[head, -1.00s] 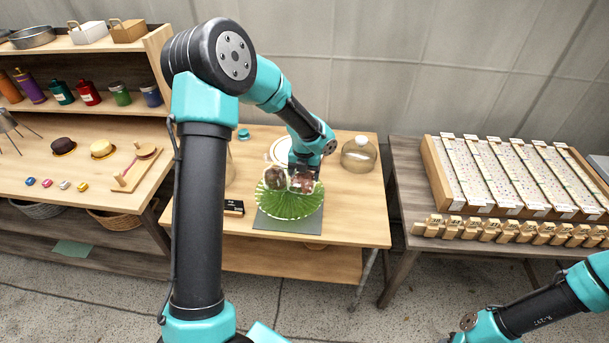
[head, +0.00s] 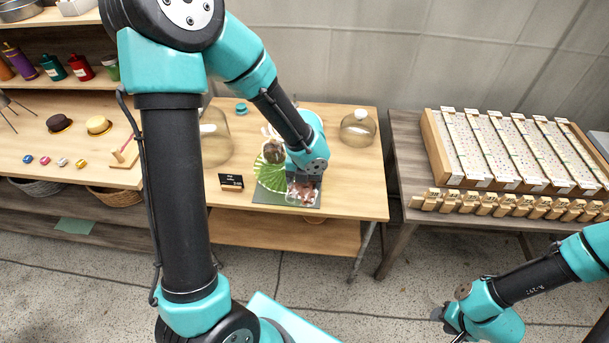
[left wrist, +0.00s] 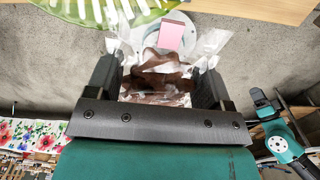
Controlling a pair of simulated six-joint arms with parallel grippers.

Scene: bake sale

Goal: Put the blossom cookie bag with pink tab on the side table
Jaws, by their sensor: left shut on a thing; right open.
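A clear bag of brown cookies (left wrist: 155,85) with a pink tab (left wrist: 171,36) is between the fingers of my left gripper (left wrist: 158,82), which is shut on it. In the head view the bag (head: 302,192) hangs at the front right of a green striped round plate (head: 268,178); my left gripper (head: 303,177) is partly hidden by its own arm. Another bag with brown contents (head: 273,153) is at the back of the plate. My right gripper (head: 452,318) is open and empty at the lower right, away from the tables.
The plate lies on a grey mat (head: 262,198) on a wooden table (head: 350,205). A small black sign (head: 231,182), a large glass dome (head: 214,140) and a smaller one (head: 358,128) stand around it. A right-hand table (head: 400,180) holds a slotted board (head: 510,150) and wooden blocks.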

